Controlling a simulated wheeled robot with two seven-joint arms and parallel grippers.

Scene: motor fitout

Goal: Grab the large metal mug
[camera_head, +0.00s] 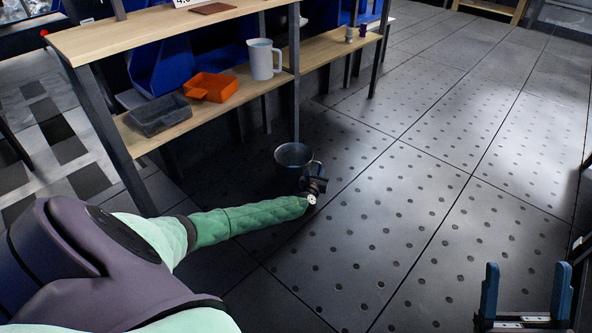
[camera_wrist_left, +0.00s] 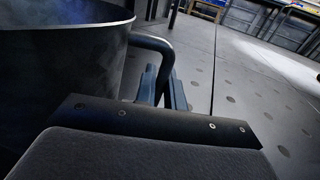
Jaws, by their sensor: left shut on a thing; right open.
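The large metal mug (camera_head: 293,156) is dark grey and upright, with its open rim facing up, beyond the end of my left arm in the head view. My left gripper (camera_head: 314,172) is at the mug's right side. In the left wrist view the mug (camera_wrist_left: 62,85) fills the left, and its curved handle (camera_wrist_left: 160,45) runs down between the fingers of my left gripper (camera_wrist_left: 165,88), which are shut on it. The mug's base is not clear. My right gripper (camera_head: 525,290) is open and empty at the lower right of the head view.
A wooden shelf unit (camera_head: 205,122) stands at the upper left, close behind the mug. It holds a white pitcher (camera_head: 263,62), an orange bin (camera_head: 211,87), a grey bin (camera_head: 160,115) and blue bins (camera_head: 160,67). The dotted floor (camera_head: 430,170) to the right is clear.

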